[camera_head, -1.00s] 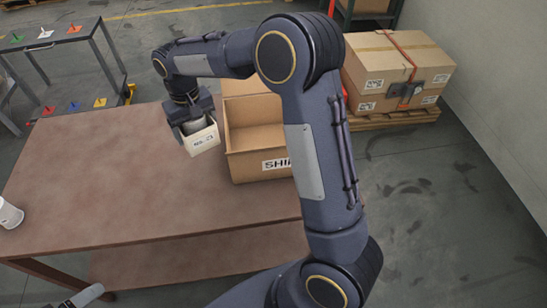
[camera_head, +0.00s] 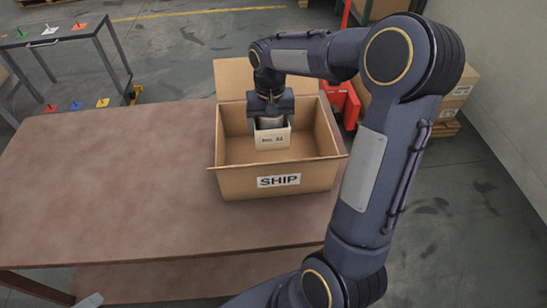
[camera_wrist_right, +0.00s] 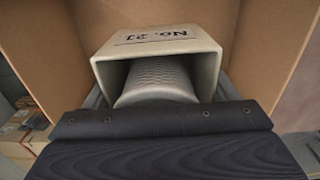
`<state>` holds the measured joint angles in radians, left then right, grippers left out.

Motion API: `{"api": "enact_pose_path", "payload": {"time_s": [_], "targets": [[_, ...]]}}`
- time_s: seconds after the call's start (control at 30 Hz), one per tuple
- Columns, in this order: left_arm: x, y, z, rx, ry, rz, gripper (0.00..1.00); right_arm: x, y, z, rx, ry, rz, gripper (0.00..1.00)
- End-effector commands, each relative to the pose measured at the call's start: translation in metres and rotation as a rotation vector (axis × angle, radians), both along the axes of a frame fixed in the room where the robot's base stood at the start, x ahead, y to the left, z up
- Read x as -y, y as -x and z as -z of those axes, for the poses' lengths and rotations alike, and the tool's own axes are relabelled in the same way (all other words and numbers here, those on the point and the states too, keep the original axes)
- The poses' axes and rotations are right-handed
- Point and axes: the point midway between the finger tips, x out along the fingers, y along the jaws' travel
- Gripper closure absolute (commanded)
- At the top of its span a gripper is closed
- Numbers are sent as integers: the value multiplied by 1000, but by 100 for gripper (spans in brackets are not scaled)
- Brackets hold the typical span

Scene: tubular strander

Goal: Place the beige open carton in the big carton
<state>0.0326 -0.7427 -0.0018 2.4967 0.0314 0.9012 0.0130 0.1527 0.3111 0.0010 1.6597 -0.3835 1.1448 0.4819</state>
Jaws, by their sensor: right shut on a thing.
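The beige open carton (camera_head: 272,139) is small, with a dark printed label on its front. My right gripper (camera_head: 270,118) is shut on it and holds it from above. In the head view it appears over or inside the big carton (camera_head: 225,182), a brown open box marked SHIP on the table. Whether it touches the big carton's floor cannot be told. In the right wrist view the beige carton (camera_wrist_right: 160,42) shows a ribbed pale cylinder inside it, with the big carton's walls (camera_wrist_right: 262,50) around it. My left gripper is not in view.
The brown table (camera_head: 110,190) is clear to the left of the big carton. The big carton's rear flap (camera_head: 232,75) stands up behind it. A grey rack (camera_head: 65,45) with coloured pieces stands at the back left. Taped cartons on a pallet (camera_head: 452,100) stand behind my right arm.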

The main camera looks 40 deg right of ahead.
Motion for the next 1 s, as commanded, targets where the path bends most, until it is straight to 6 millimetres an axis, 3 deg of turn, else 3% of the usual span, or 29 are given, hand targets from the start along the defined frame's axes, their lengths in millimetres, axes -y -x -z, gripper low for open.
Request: {"api": "enact_pose_path", "payload": {"time_s": [0.23, 0.7, 1.0], "targets": [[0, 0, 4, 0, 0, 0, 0, 5, 9, 32, -5, -1, 28, 42], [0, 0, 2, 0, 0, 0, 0, 5, 8, 95, -4, -1, 27, 42], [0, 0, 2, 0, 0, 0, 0, 5, 7, 105, 2, 0, 25, 42]]}}
